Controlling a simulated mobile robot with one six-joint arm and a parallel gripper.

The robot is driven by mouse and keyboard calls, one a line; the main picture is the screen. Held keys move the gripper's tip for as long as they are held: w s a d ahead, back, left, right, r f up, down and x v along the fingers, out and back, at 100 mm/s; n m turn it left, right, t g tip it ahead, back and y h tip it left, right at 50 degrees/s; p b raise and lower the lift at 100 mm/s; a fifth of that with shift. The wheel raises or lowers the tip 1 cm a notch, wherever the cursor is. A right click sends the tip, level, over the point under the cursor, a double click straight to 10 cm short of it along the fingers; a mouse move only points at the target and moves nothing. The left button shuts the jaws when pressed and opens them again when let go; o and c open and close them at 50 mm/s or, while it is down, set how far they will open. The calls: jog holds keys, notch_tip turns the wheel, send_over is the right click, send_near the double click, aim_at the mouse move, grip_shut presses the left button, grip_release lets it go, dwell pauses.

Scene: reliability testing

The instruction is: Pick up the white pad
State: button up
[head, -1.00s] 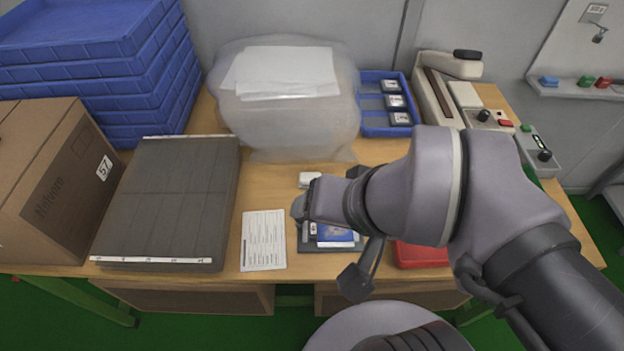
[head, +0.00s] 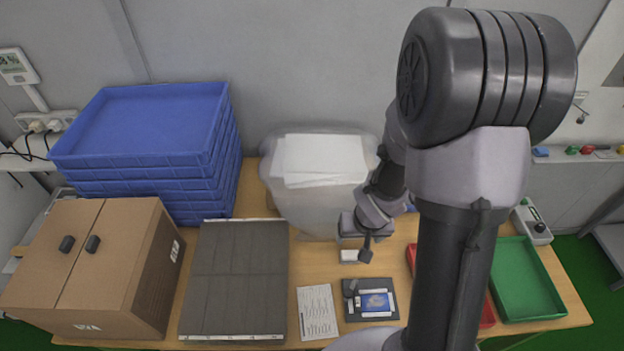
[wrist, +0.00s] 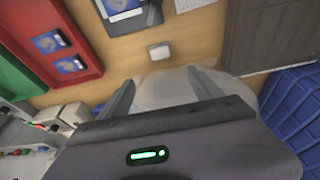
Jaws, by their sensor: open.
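The small white pad (head: 350,256) lies on the wooden table, in front of the plastic-wrapped bundle. It also shows in the wrist view (wrist: 158,51), just beyond the fingertips and between their lines. My gripper (head: 357,238) is raised above the table close to the pad, and in the head view it hides the area just behind it. In the wrist view my gripper (wrist: 160,80) has its two fingers spread wide with nothing between them. No contact with the pad is visible.
A dark device with a blue picture (head: 372,300) and a paper sheet (head: 317,312) lie in front. A grey slab (head: 237,275), brown carton (head: 100,260) and stacked blue crates (head: 150,135) stand left. The wrapped bundle (head: 300,210) is behind. A green tray (head: 525,280) lies right.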

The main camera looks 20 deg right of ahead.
jog(key=b, duration=1)
send_over(350, 254)
jog(key=s, duration=0.2)
jog(key=f, duration=1.2)
jog(key=shift+s+a+f, duration=0.15)
jog(key=shift+a+f, duration=0.1)
jog(key=b+x, duration=0.1)
jog(key=x, duration=0.1)
jog(key=b+x, duration=0.2)
jog(key=x, duration=0.1)
jog(key=shift+w+f+b, duration=0.2)
jog(key=shift+w+b, duration=0.1)
jog(key=shift+r, duration=0.2)
grip_shut()
notch_tip(350, 254, up, 18)
jog(key=p, duration=1.8)
jog(key=shift+p, duration=0.3)
